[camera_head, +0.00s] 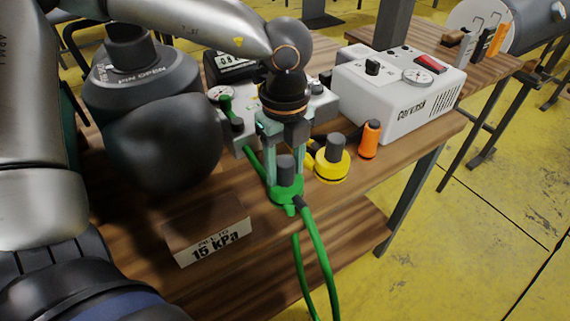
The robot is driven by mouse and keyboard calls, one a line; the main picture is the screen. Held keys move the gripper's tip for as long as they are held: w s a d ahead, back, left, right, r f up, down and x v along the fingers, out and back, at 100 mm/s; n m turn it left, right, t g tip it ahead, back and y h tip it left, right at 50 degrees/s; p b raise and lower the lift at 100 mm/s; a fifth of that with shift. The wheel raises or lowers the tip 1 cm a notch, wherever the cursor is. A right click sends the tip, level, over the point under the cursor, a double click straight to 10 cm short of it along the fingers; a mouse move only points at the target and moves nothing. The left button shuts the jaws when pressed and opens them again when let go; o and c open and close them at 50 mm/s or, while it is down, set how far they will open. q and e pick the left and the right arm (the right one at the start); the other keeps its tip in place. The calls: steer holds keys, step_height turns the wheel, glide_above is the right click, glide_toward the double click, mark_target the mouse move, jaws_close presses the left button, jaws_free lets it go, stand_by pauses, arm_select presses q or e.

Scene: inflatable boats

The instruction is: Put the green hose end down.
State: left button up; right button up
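The green hose end (286,191) is a green disc with a grey knob on top, and a green hose (318,250) runs from it down toward the bottom of the view. My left gripper (285,168) comes down over it from above, with its fingers on either side of the grey knob, and looks shut on it. The hose end is upright near the front edge of the wooden table (345,205). I cannot tell whether its underside touches the table. My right gripper is not in view.
A yellow hose end (332,163) stands close to the right, with an orange one (369,139) beyond it. A white pump box (395,92) stands behind. A sign reading 15 kPa (212,240) is at front left. Bare wood lies between the sign and the green hose end.

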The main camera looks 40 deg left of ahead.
arm_select(q)
steer(key=shift+o, duration=1.1)
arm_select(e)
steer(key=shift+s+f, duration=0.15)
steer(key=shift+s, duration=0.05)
arm_select(q)
steer(key=shift+r, duration=0.1)
step_height(320, 180, up, 6)
steer(key=shift+f+p, duration=0.1)
steer(key=shift+p, duration=0.4)
step_height(320, 180, up, 5)
steer(key=shift+f+p, duration=0.2)
steer(key=shift+p, duration=0.15)
steer(key=shift+r, duration=0.7)
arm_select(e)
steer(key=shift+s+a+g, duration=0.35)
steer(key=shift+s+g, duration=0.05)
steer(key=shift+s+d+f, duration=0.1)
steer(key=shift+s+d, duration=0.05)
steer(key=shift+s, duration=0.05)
